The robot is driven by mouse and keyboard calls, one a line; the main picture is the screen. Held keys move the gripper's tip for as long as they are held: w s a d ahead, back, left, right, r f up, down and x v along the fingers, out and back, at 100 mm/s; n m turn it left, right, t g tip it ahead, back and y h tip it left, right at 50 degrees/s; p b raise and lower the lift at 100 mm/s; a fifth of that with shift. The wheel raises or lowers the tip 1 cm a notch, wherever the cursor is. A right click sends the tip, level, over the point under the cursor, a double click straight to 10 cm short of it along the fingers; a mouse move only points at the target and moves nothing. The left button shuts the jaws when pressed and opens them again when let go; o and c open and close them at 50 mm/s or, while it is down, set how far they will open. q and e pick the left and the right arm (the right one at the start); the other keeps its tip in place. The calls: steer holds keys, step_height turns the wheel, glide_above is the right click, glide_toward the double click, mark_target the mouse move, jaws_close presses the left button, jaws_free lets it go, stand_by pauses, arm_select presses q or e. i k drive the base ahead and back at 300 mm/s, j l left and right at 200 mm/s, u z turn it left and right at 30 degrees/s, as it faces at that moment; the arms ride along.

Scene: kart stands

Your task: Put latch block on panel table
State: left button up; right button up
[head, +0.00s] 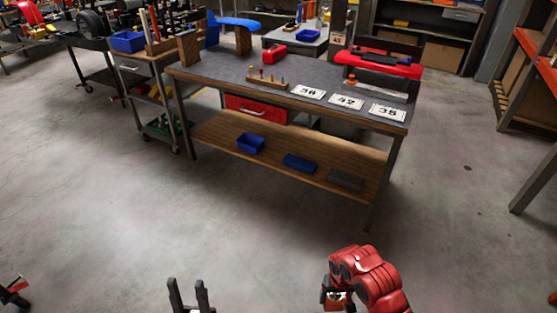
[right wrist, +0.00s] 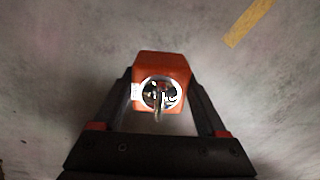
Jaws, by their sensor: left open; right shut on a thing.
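An orange-red latch block (right wrist: 160,66) with a round metal ring and latch on its face shows in the right wrist view. My right gripper (right wrist: 160,98) is shut on it, one finger on each side, with bare floor beyond. In the head view the block (head: 336,299) is small and partly hidden by my red right wrist. The panel table (head: 228,82), a grey-topped workbench bearing blue and red body panels, stands ahead, well apart from both grippers. My left gripper (head: 189,287) is open and empty at the bottom edge, over the floor.
Number cards (head: 346,102), a wooden peg holder (head: 268,82) and a red panel (head: 378,63) occupy parts of the tabletop. Blue bins (head: 250,143) lie on its lower shelf. A cart (head: 136,72) stands left, shelving (head: 540,55) right. The floor between me and the table is clear.

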mark_target(295, 75)
steer(key=i+u, duration=0.1)
steer(key=i, duration=1)
steer(key=i+l, duration=0.2)
steer(key=i, duration=0.9)
steer(key=j+u, duration=0.05)
